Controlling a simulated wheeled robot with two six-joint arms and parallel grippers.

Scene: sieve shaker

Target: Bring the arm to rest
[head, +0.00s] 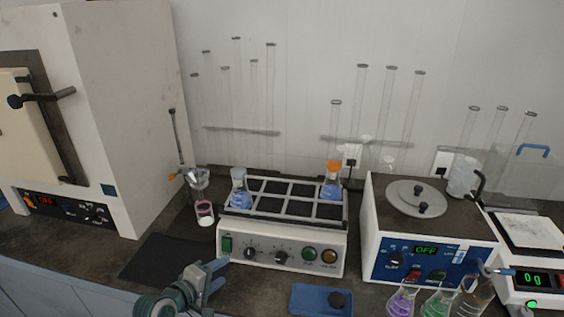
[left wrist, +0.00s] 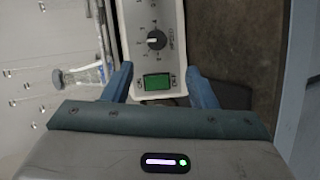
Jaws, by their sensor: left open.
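My left gripper (head: 216,268) is in the lower left of the head view, in front of the left end of the shaker. Its blue fingers are apart with nothing between them; in the left wrist view the open fingers (left wrist: 160,85) frame the shaker's front panel. The shaker (head: 282,252) is a white box with a green switch, knobs and round buttons. Its rack holds a flask of blue liquid (head: 241,190) at the left and an orange-capped flask of blue liquid (head: 331,182) at the right. My right gripper is in neither view.
A white oven (head: 120,110) stands at the left. A blue-fronted bath (head: 430,250) reading OFF and a balance (head: 530,255) are at the right. Flasks of coloured liquid (head: 437,303) stand at the front right. A blue tray (head: 320,299) lies before the shaker, a dark mat (head: 160,258) to its left.

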